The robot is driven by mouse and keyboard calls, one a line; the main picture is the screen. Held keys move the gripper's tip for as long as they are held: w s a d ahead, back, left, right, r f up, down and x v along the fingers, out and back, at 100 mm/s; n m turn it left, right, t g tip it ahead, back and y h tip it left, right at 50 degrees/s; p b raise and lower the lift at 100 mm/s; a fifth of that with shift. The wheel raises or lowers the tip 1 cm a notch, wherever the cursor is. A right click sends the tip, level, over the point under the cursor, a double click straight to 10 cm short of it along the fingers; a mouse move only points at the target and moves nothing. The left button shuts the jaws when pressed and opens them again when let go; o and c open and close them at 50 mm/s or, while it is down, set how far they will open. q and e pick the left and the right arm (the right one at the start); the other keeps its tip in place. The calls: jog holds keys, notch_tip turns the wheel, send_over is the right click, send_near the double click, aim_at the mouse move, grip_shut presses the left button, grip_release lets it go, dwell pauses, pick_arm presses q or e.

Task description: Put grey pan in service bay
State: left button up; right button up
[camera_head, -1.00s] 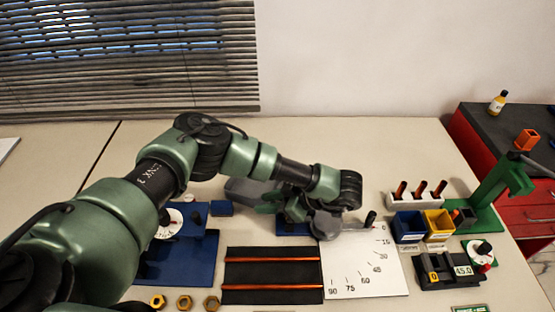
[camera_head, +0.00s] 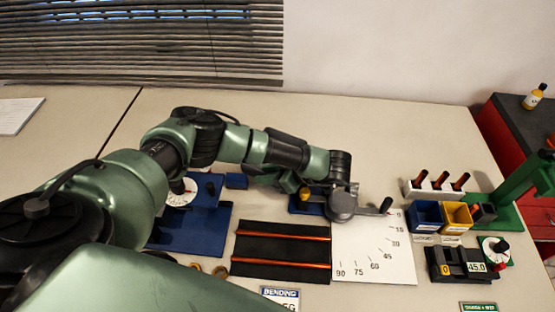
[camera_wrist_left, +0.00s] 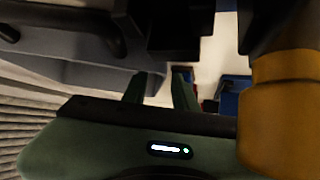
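A large grey body with a dark bar, which looks like the grey pan (camera_wrist_left: 60,70), fills the upper left of the left wrist view. In the head view my arm hides it. My left gripper (camera_head: 288,183) is over the back middle of the table, behind the grey bending lever. In the left wrist view its two green fingers (camera_wrist_left: 160,92) stand apart with table showing between them, close beside the grey body. I cannot tell whether they touch it. No service bay can be made out for sure. My right gripper is not in view.
A grey lever disc (camera_head: 342,207) and a yellow knob (camera_wrist_left: 280,105) are close to the gripper. A white angle plate (camera_head: 375,250) and black plate (camera_head: 280,252) lie in front. Blue (camera_head: 427,217) and yellow (camera_head: 457,216) bins stand right.

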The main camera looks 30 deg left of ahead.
pick_arm(q)
grip_shut()
dwell(1.4)
